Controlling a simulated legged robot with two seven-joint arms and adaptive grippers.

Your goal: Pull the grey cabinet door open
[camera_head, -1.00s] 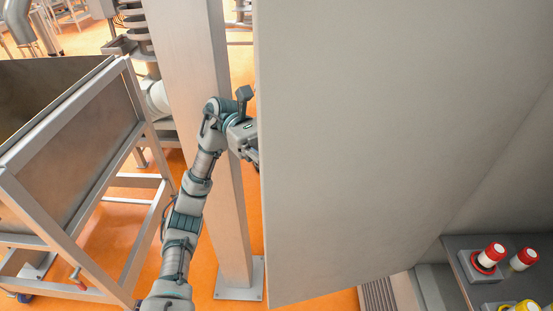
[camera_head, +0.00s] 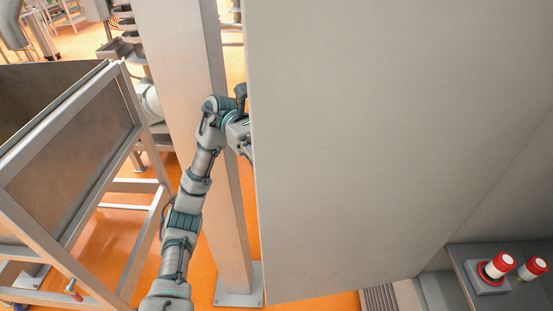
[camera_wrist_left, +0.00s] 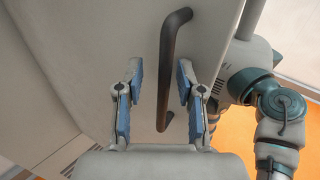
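The grey cabinet door (camera_head: 370,150) is a large flat panel filling the middle and right of the head view. No handle shows on the face seen there. My left arm reaches up to the door's left edge, and its gripper is hidden behind that edge. In the left wrist view a dark bar handle (camera_wrist_left: 174,60) stands on the grey panel (camera_wrist_left: 100,50). My left gripper (camera_wrist_left: 158,75) is open, with its blue-padded fingers apart on either side of the handle. Clear gaps show between both fingers and the handle. My right gripper is not in view.
A steel post (camera_head: 232,220) stands close behind my left arm. A metal-framed cart (camera_head: 60,230) stands at the left. Red-and-white connectors (camera_head: 497,266) sit on a grey unit at the lower right. Orange floor (camera_head: 120,235) shows between the cart and post.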

